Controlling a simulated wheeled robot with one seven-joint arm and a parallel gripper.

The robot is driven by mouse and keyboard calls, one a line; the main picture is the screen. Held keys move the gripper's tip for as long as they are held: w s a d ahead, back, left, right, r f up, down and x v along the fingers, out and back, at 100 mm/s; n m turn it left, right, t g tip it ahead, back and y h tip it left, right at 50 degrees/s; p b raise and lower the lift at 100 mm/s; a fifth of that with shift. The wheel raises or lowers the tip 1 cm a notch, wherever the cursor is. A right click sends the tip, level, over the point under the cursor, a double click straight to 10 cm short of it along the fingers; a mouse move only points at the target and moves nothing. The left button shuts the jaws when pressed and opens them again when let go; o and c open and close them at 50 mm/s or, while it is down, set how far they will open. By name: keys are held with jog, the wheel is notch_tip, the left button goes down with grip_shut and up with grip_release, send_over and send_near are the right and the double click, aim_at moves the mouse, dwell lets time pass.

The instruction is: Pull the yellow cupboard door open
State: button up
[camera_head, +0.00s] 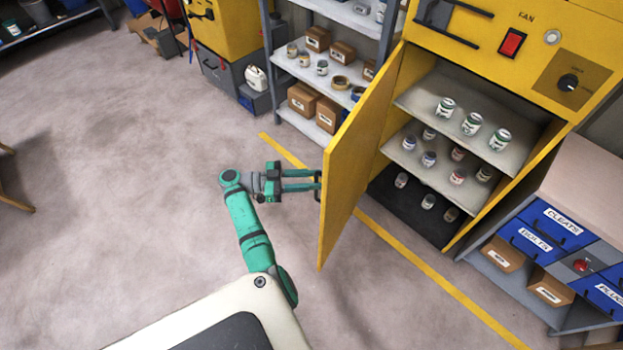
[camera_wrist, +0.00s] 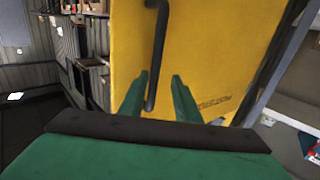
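The yellow cupboard door (camera_head: 352,160) stands wide open, swung out to the left of the cupboard (camera_head: 487,50). Inside, grey shelves (camera_head: 430,98) hold several small labelled cans. The dark bar handle (camera_wrist: 157,50) is on the door's outer face; only a little of it shows in the head view. My green gripper (camera_head: 314,180) is at the handle, on the door's outer side. In the wrist view its two fingers (camera_wrist: 160,76) are apart, one on each side of the handle's lower part, with a visible gap. I cannot tell whether either finger touches the handle.
A shelf rack (camera_head: 300,75) with boxes and cans stands behind the door. A bench with blue drawers (camera_head: 545,232) is right of the cupboard. A yellow floor line (camera_head: 440,277) runs past the cupboard's front.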

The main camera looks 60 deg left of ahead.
jog(key=shift+a+r, duration=0.1)
jog(key=v, duration=1)
jog(key=shift+s, duration=0.4)
jog(key=shift+a, duration=0.1)
jog(key=shift+w, duration=0.1)
dwell(0.4)
